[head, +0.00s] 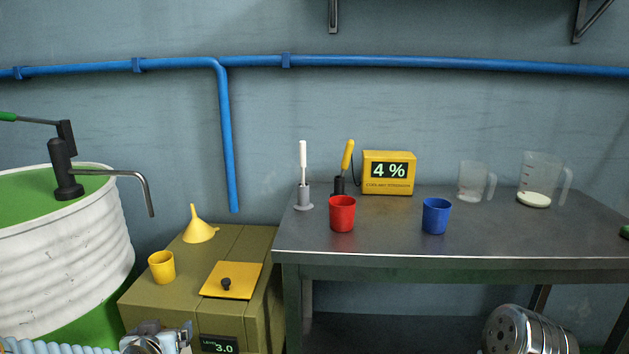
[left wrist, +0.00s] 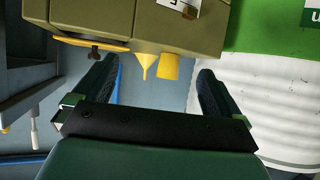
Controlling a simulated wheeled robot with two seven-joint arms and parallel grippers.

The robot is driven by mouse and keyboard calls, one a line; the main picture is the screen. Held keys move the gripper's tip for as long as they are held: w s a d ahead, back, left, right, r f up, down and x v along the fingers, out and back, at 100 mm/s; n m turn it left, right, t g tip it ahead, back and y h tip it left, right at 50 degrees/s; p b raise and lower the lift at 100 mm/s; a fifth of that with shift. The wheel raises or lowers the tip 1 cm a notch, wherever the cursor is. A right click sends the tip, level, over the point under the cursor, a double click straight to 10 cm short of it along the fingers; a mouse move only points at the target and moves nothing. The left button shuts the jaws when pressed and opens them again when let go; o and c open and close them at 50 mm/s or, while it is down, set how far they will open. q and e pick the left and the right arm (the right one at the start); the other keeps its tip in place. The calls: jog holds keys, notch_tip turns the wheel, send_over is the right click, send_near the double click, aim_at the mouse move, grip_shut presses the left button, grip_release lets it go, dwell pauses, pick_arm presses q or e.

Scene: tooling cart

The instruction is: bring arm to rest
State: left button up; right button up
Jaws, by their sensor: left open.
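My left gripper (left wrist: 157,69) shows in the left wrist view with its two dark fingers spread wide apart and nothing between them. Beyond the fingers, a yellow funnel (left wrist: 146,62) and a yellow cup (left wrist: 170,66) appear by the olive cabinet (left wrist: 206,38), upside down in that view. In the head view, part of my left arm shows at the bottom left edge, in front of the cabinet; its fingers cannot be made out there. My right gripper is in neither view.
A white ribbed drum (head: 70,250) with a black pump stands left. The cabinet (head: 190,312) bears the funnel (head: 198,231), cup (head: 161,267) and a yellow lid (head: 242,275). The steel table (head: 400,238) bears red (head: 342,214) and blue cups (head: 436,217), a meter (head: 388,173) and jugs.

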pick_arm(q)
jog(key=s+d+f+m+g+h, duration=0.1)
jog(key=s+d+f+g+h, duration=0.3)
jog(key=f, duration=0.6)
jog(key=s+d+f+m+g+y, duration=0.1)
jog(key=d+f, duration=0.5)
jog(key=f, duration=0.4)
jog(key=s+d+f+g+h, duration=0.2)
jog(key=s+d+f+g, duration=0.1)
jog(key=s+d+f, duration=0.2)
jog(key=s+d+f+g+h, duration=0.1)
jog(key=s+d+f+g, duration=0.1)
jog(key=s+d+f, duration=0.3)
jog(key=s+f, duration=0.2)
jog(key=s, duration=0.2)
jog(key=shift+s+f+n+g+h, duration=0.25)
jog(key=shift+f+n+g+h, duration=0.1)
jog(key=shift+n+g+h, duration=0.05)
